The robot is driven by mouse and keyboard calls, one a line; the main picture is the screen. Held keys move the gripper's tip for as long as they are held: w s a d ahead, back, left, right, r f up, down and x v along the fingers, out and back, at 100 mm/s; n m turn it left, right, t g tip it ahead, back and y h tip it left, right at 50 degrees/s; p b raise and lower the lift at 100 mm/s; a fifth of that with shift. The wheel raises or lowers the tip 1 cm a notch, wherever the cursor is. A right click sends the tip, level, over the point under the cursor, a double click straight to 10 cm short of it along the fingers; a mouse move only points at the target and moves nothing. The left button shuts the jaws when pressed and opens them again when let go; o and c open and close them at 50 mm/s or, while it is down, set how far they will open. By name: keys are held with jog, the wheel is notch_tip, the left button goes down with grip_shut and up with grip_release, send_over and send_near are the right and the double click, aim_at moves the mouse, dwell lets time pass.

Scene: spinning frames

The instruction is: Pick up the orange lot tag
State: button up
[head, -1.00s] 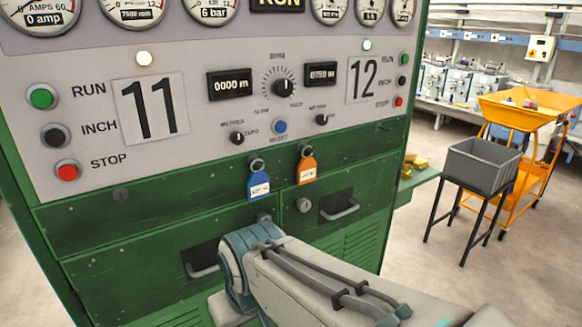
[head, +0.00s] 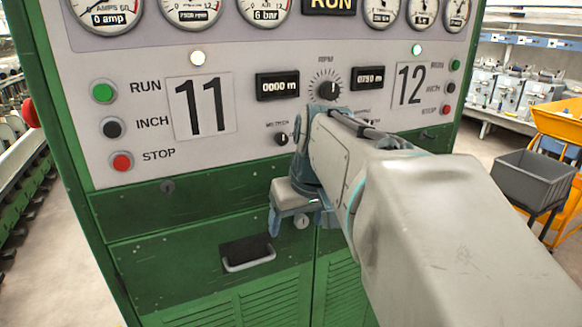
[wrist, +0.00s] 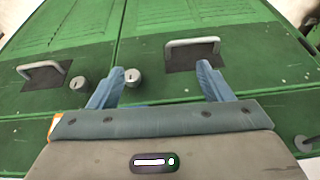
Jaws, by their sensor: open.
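The orange lot tag (wrist: 52,127) shows only as a thin orange and white sliver at the left edge of my gripper's body in the wrist view. In the head view my arm hides it. My gripper (head: 300,218) is in front of the green cabinet, just below the control panel. The tag is beside the gripper's body, not between the fingers. Whether they touch cannot be told. The blue tag is hidden in both current views.
The green cabinet (head: 180,290) has a drawer handle (head: 249,264) below left of my gripper. A second handle (wrist: 42,70) and a round lock (wrist: 132,77) show in the wrist view. A grey bin (head: 535,178) stands at right. Floor at left is open.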

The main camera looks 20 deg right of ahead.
jog(key=w+d+r+t, duration=0.1)
jog(key=w+d+r, duration=0.1)
jog(key=d+r, duration=0.65)
jog(key=w+d+r+t, duration=0.15)
jog(key=d+r, duration=0.35)
jog(key=d, duration=0.6)
jog(key=p+x, duration=0.3)
jog(key=x, duration=1)
jog(key=shift+s+a+f+n, duration=0.2)
jog(key=shift+a+f+n, duration=0.1)
jog(key=shift+f, duration=0.1)
jog(key=shift+g, duration=0.25)
jog(key=c, duration=1)
